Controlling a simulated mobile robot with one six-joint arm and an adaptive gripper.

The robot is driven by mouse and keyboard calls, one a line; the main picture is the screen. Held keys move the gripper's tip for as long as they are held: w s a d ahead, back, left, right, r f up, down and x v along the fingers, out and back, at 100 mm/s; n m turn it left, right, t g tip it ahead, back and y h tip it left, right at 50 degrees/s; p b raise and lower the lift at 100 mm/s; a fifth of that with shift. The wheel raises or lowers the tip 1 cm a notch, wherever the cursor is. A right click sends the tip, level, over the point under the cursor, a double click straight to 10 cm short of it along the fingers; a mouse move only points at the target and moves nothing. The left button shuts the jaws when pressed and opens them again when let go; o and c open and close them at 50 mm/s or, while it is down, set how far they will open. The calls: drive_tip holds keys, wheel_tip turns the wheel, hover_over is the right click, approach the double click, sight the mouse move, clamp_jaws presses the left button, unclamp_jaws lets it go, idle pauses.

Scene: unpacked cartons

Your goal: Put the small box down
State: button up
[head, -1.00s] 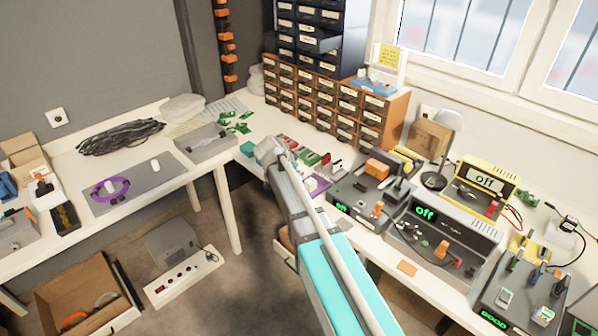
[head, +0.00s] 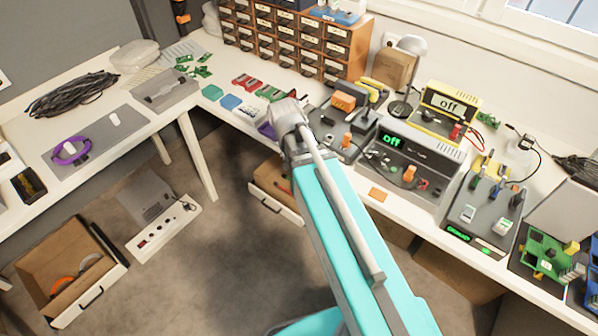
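My arm reaches up from the bottom of the head view, teal with a grey joint at its far end. My gripper does not show, so whether it holds anything is hidden. I cannot tell which thing is the small box. A small brown cardboard box (head: 393,70) stands on the right-hand workbench (head: 352,195), behind the lamp (head: 408,75). No box is seen in a gripper.
Small coloured parts and electronic devices, including a grey unit (head: 410,160) reading "off", crowd the right bench. A cable coil (head: 70,95) and grey mat (head: 97,142) lie on the left bench. An open drawer (head: 60,255) and power strip (head: 165,228) are low at left.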

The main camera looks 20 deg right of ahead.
drive_tip(key=s+n+y, duration=0.1)
drive_tip(key=s+n, duration=0.1)
drive_tip(key=s, duration=0.4)
drive_tip(key=shift+f+n+g+y, duration=0.15)
drive_tip(key=shift+n+g+y, duration=0.15)
drive_tip(key=shift+n+g, duration=0.1)
drive_tip(key=shift+c, duration=0.3)
idle(0.5)
